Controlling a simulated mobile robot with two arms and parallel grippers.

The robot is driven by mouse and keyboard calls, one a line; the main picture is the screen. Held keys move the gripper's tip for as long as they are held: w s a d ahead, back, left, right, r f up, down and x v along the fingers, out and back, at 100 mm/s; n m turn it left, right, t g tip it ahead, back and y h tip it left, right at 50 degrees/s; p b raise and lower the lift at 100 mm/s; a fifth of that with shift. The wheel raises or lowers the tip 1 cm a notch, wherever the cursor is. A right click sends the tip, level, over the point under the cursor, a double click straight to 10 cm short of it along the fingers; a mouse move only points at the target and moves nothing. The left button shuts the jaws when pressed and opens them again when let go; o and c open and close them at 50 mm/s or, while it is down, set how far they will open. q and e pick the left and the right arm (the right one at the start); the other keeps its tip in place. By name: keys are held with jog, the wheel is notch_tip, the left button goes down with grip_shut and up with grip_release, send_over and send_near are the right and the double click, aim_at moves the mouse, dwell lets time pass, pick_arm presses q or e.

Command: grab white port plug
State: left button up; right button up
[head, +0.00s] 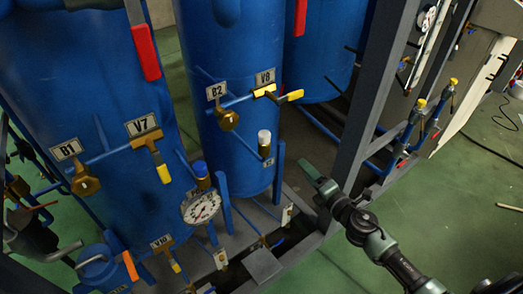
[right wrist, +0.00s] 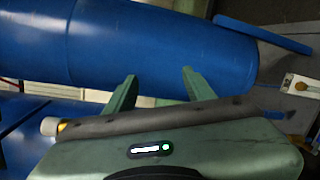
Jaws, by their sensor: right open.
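The white port plug (head: 264,137) sits upright on top of a short port beside the middle blue tank, under the V8 valve. My right gripper (head: 316,178) is to the right of the plug and a little lower in the head view, apart from it. In the right wrist view the two green fingers (right wrist: 159,76) are spread, with nothing between them, in front of the blue tank. A white cap (right wrist: 49,126), perhaps the plug, shows at the left there, partly hidden behind the gripper body. My left gripper is not in view.
Blue tanks (head: 232,160) carry labelled valves, with V8's yellow handle (head: 291,96) above the plug. A blue-capped port (head: 200,170) and a pressure gauge (head: 201,207) stand to the left. A grey frame post (head: 370,110) rises near my right gripper. Green floor (head: 400,225) is open at the right.

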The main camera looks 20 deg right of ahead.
aim_at(264, 142)
jog(key=s+a+r+n+t+y+b, duration=0.1)
jog(key=a+r+n+y, duration=0.25)
jog(key=r+n, duration=0.4)
jog(key=a+r+n+y+b, duration=0.25)
jog(key=a+r+n, duration=0.3)
jog(key=r, duration=0.35)
jog(key=w+a+f+n+g+y+p, duration=0.1)
jog(key=w+a+n+g+p, duration=0.1)
jog(key=w+a+n, duration=0.3)
jog(key=shift+w+a+f+n+y+p, duration=0.2)
jog(key=shift+w+a+n+y+p, duration=0.1)
jog(key=shift+w+a+p, duration=0.25)
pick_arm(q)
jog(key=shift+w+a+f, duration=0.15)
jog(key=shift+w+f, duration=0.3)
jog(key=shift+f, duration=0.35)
pick_arm(e)
jog(key=shift+s+d, duration=0.1)
jog(key=shift+d, duration=0.05)
grip_shut()
